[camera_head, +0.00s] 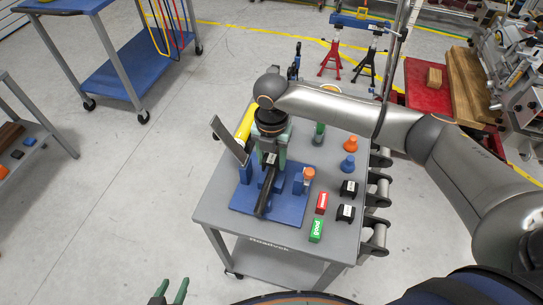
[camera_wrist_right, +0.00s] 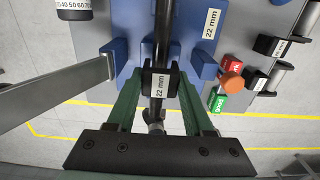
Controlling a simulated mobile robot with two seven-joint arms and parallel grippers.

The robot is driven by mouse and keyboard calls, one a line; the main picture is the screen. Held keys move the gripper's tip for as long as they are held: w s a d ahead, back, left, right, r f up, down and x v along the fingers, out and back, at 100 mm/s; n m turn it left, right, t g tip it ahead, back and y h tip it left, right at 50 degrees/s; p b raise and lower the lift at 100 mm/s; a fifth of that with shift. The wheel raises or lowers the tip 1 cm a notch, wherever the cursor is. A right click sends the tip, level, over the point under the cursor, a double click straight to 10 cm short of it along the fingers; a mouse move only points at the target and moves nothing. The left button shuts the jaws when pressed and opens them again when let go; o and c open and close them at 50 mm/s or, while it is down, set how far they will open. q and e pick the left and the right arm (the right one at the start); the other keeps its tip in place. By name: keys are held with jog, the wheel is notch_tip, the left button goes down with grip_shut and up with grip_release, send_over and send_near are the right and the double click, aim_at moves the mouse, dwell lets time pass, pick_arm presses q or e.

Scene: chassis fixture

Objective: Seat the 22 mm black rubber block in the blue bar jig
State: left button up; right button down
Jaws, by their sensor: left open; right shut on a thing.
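A black rubber block (camera_wrist_right: 160,85) with a white "22 mm" label is between the green fingers of my right gripper (camera_wrist_right: 158,92), which is shut on it. It also shows in the head view (camera_head: 270,158), under my right wrist. The block is at a dark bar (camera_head: 264,192) that runs along the blue bar jig (camera_head: 240,200); whether it is fully down I cannot tell. The jig also carries a "22 mm" label in the wrist view (camera_wrist_right: 208,50). My left gripper (camera_head: 170,290) is open and empty at the bottom edge of the head view, away from the table.
A flat grey arm (camera_wrist_right: 60,92) tilts up left of the bar. An orange knob (camera_head: 308,174) is at the jig's right. A red block (camera_head: 321,203), green block (camera_head: 315,231) and black blocks (camera_head: 348,188) stand on the grey table (camera_head: 215,205).

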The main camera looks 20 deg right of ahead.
aim_at(271, 173)
dwell(0.4)
jog(key=shift+p, duration=0.5)
jog(key=shift+f, duration=0.25)
jog(key=shift+f+b, duration=1.05)
jog(key=shift+f, duration=1.1)
jog(key=shift+c, duration=1)
grip_release()
jog(key=shift+r, duration=0.1)
